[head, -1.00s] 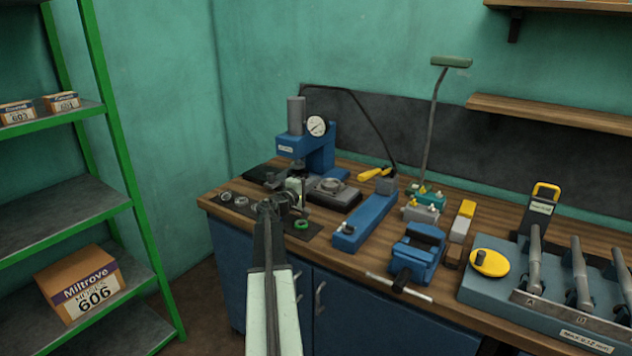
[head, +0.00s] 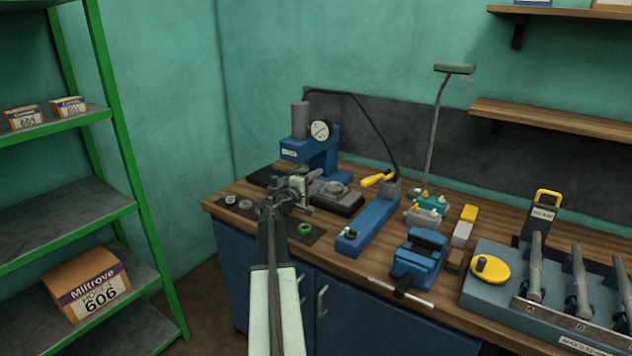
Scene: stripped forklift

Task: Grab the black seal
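A dark mat (head: 308,236) lies at the left front of the bench, with small rings on it. A green ring (head: 305,229) lies to the right of my arm, and two grey rings (head: 231,199) lie to its left. I cannot make out a black seal. Dark rubber on the dark mat would be hard to see, and my arm covers the mat's middle. My gripper (head: 300,190) is over the back of the mat, in front of the blue press. It is small and dark here, and its fingers cannot be told apart.
A blue press with a dial gauge (head: 319,131) stands behind my gripper. A blue long fixture (head: 368,218), a blue vise (head: 417,255) and a grey tool rack (head: 490,285) stand to the right. Green shelving (head: 125,150) with boxes is at the left.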

